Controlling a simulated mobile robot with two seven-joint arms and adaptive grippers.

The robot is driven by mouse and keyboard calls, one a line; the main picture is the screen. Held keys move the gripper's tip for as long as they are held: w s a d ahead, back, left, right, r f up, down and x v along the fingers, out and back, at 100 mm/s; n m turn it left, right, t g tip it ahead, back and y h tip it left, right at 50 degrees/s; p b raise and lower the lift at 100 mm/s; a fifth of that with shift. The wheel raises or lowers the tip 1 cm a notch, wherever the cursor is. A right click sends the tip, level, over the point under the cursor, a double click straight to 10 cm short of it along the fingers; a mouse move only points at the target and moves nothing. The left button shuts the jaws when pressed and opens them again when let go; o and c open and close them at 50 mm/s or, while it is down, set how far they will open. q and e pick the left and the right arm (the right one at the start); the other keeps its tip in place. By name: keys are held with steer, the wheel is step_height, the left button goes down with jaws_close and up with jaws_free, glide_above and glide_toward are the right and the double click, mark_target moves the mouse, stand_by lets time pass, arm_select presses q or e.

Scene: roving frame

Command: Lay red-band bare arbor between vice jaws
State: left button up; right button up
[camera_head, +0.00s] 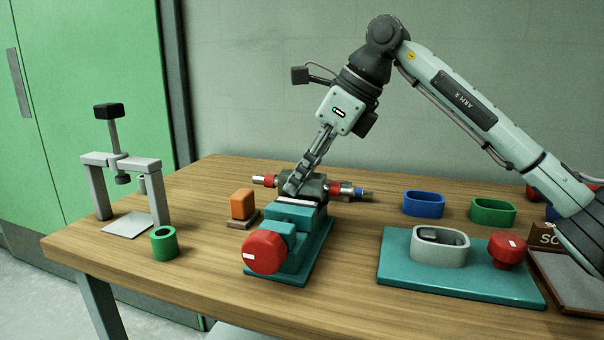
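A silver arbor with a red band (270,181) lies crosswise at the teal vice (314,240). Its left end sticks out past the jaws. On the right, a red collar (334,189), silver metal and a blue piece stick out; whether they belong to the same arbor is hidden. My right gripper (293,188) comes down from above, tilted, with its fingertips at the jaws and the arbor's middle. The fingers show edge-on, so their gap and any grip are unclear. How deep the arbor sits between the jaws is hidden. My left gripper is out of view.
A red knob (264,252) faces front on the vice. An orange block (243,205), a green ring (164,243) and a grey press frame (150,187) stand left. A teal board (463,285) with a grey oval holder, and blue (424,204) and green (492,212) oval rings, are right.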

steer(key=o, duration=0.5)
steer(key=shift+o, duration=0.2)
steer(key=v, duration=1.2)
